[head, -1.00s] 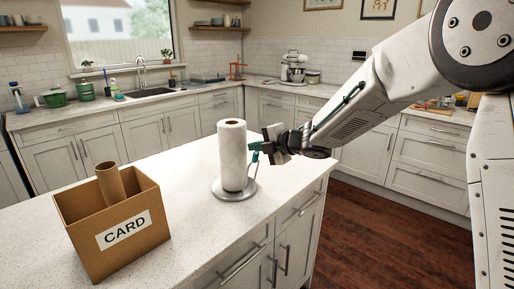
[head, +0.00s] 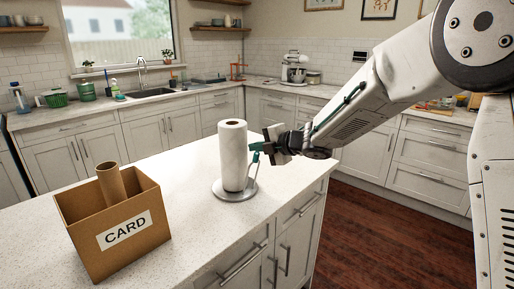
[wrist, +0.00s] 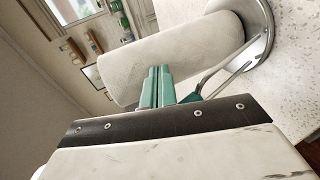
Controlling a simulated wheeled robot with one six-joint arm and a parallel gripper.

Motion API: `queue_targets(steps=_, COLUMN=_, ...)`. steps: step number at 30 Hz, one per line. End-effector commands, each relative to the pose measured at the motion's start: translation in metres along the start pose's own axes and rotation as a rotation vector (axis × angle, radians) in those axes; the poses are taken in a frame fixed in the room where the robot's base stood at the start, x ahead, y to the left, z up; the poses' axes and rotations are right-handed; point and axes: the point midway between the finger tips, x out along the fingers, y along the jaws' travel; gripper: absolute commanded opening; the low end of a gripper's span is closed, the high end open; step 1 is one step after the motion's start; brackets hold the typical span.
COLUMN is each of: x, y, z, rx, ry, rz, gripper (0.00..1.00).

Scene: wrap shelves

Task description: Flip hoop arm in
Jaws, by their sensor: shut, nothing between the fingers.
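A white paper towel roll (head: 232,155) stands upright on a holder with a round metal base (head: 222,194) on the island counter. The holder's thin hoop arm (head: 253,177) rises from the base at the roll's right side. In the wrist view the hoop arm (wrist: 232,73) runs from the base (wrist: 262,28) along the roll (wrist: 180,60) towards the green fingers. My gripper (head: 254,151) is shut and empty, its green fingertips beside the roll's right side at the hoop arm's upper part. In the wrist view the fingers (wrist: 157,72) overlap the roll; whether they touch the hoop arm is unclear.
A cardboard box marked CARD (head: 122,235) stands at the island's front left with a brown cardboard tube (head: 110,183) in it. The counter between box and holder is clear. The island's right edge lies below my arm.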

Motion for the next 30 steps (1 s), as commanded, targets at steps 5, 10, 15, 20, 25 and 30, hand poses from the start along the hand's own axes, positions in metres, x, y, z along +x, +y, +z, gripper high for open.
queue_targets(steps=5, x=0.0, y=0.002, z=0.0, rx=0.0, ry=0.0, rz=0.0, gripper=0.0)
queue_targets(steps=10, x=-0.003, y=0.008, z=0.0, rx=0.0, ry=0.0, rz=0.001, gripper=0.0)
queue_targets(steps=15, x=-0.005, y=0.015, z=-0.001, rx=0.0, ry=0.0, rz=0.001, gripper=0.0)
queue_targets(steps=20, x=-0.005, y=0.015, z=-0.001, rx=0.0, ry=0.0, rz=0.0, gripper=0.0)
queue_targets(steps=25, x=-0.006, y=0.015, z=-0.001, rx=0.0, ry=0.0, rz=0.0, gripper=0.0)
queue_targets(steps=30, x=-0.015, y=0.022, z=-0.003, rx=-0.004, ry=0.004, rz=0.001, gripper=0.0)
